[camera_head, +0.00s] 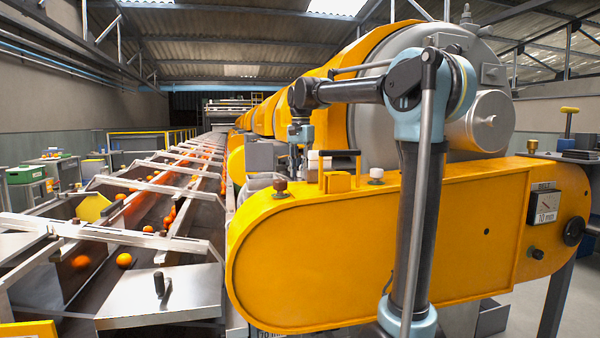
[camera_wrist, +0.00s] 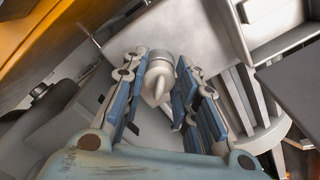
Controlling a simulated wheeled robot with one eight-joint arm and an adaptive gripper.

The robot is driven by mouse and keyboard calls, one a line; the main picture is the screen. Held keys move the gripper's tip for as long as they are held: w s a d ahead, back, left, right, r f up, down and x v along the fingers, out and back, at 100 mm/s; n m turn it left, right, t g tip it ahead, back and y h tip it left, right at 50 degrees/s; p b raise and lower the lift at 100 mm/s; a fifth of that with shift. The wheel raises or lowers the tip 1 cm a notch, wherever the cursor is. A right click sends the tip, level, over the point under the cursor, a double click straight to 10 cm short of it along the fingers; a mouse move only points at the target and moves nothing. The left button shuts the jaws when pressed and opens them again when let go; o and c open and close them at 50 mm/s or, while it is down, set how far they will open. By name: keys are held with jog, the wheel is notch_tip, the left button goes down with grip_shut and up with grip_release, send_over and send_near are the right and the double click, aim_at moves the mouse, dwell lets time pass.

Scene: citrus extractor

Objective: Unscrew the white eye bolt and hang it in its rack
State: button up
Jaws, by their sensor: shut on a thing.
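In the head view the fingers are too small to show the bolt clearly. I cannot identify its rack for certain.
The yellow housing (camera_head: 400,240) fills the front right, with a dark red knob (camera_head: 280,186), a pale knob (camera_head: 376,174) and a black-handled piece (camera_head: 340,155) along its top edge. A conveyor with oranges (camera_head: 125,260) runs on the left. Pale box-like walls (camera_wrist: 275,25) stand close right in the wrist view.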

jog(key=shift+n, duration=0.9)
jog(key=shift+n, duration=0.8)
jog(key=o, duration=0.9)
jog(key=shift+m, duration=0.9)
